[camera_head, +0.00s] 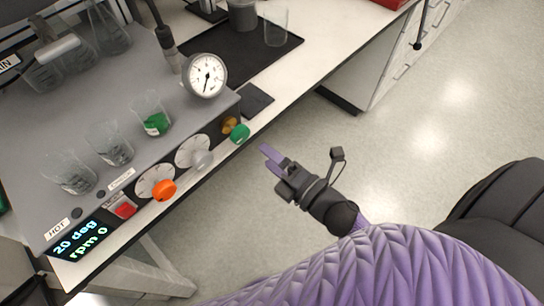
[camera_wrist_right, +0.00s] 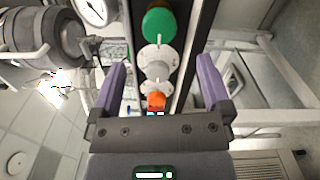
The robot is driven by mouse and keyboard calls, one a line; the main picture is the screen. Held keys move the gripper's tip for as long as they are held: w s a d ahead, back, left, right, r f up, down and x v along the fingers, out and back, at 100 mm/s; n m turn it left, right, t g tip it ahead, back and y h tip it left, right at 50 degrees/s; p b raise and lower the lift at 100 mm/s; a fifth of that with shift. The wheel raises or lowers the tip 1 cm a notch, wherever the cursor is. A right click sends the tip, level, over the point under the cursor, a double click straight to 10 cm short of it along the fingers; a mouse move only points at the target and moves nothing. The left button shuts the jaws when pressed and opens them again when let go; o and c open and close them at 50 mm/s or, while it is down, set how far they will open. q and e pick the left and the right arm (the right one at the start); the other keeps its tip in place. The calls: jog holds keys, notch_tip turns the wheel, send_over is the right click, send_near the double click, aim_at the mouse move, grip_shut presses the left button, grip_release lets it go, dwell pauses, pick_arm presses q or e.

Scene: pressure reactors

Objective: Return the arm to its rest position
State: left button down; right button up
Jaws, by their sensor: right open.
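My right gripper (camera_head: 270,156) is in the middle of the head view, at the end of my purple right arm. It is in front of the reactor's control panel, apart from it, with open floor beneath it in the picture. In the right wrist view its two purple fingers (camera_wrist_right: 160,88) stand wide apart with nothing held between them. The green knob (camera_head: 239,132) is the control closest to the gripper in the head view; it also shows in the wrist view (camera_wrist_right: 159,23). My left gripper is not in view.
The reactor's grey housing (camera_head: 62,131) stands on the white bench, with a pressure gauge (camera_head: 205,75), an orange knob (camera_head: 163,190), a red switch (camera_head: 124,208) and several glass beakers. A clear glass (camera_head: 276,27) stands on a black mat.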

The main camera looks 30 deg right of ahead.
jog(key=s+d+f+m+g+h, duration=0.1)
jog(key=s+f+m+g+h, duration=0.15)
jog(key=f+m, duration=0.4)
jog(key=s+d+f+m+g+h, duration=0.1)
jog(key=s+f+m+g+h, duration=0.15)
jog(key=f, duration=0.75)
jog(key=s+f+m+g, duration=0.4)
jog(key=s+f, duration=0.1)
jog(key=s, duration=0.3)
jog(key=s+d+f+m+g+h, duration=0.1)
jog(key=s+f+m+g, duration=0.2)
jog(key=s, duration=0.6)
jog(key=s+f+m+g, duration=0.4)
jog(key=s+f+m, duration=0.1)
jog(key=s, duration=0.3)
jog(key=shift+s+d+f+g, duration=0.15)
jog(key=shift+d+f+g, duration=0.2)
jog(key=shift+f, duration=0.55)
